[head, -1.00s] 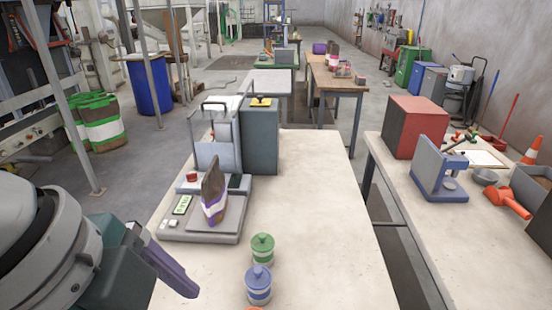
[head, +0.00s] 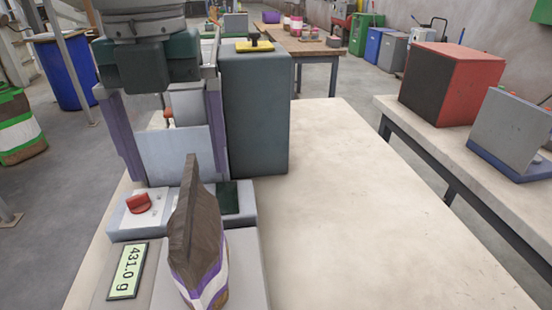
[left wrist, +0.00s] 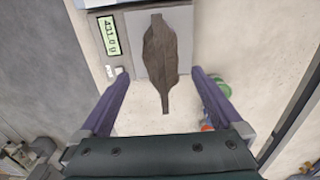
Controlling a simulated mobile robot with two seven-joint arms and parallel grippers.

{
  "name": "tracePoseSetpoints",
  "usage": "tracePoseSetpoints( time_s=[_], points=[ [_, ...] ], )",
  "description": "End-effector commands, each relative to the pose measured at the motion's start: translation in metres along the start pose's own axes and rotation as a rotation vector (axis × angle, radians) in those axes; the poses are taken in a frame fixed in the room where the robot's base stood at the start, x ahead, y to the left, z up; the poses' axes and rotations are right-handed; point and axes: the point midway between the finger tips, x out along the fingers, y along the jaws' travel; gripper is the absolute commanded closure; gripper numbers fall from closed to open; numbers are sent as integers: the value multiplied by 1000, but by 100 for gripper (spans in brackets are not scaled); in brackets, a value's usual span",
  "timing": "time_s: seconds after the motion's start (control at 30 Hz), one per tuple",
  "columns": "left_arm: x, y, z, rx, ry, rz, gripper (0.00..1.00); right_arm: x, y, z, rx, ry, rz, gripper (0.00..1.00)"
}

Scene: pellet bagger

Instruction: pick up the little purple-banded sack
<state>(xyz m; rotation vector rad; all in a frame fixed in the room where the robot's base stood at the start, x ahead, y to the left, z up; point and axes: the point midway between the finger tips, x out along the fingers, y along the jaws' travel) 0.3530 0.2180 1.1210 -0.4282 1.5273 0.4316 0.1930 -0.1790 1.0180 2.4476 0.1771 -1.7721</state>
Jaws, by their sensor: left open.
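The little purple-banded sack (head: 200,245) stands upright on the scale (head: 255,275) in the head view, brown with a pinched top and a white and purple band. The scale's display reads 431.0 g. In the left wrist view the sack (left wrist: 161,55) shows from above, its brown top seam lying along the view. My left gripper (head: 172,180) is open and empty, its two purple fingers pointing down, beyond the sack in the head view. In the left wrist view the gripper's fingers (left wrist: 160,78) are spread to either side of the sack's near end, apart from it. My right gripper is not in view.
A grey sealer-like machine with a tall dark box (head: 255,110) stands behind the scale. The table (head: 370,220) is clear to the right. A red box (head: 450,82) sits on the neighbouring bench.

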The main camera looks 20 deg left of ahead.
Motion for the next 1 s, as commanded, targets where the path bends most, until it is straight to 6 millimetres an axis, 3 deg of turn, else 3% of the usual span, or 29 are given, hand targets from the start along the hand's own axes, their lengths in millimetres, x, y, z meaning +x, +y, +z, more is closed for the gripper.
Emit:
tracePoseSetpoints(
  time_s=[0.6, 0.87, 1.0],
  points=[
    [80, 0, -6, -1, 1, 1, 0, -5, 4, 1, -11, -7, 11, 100],
    [83, 0, -6, 0, -2, -1, 0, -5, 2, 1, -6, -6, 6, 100],
    [83, 0, -6, -1, -2, -1, 14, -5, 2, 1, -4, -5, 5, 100]
  ],
)
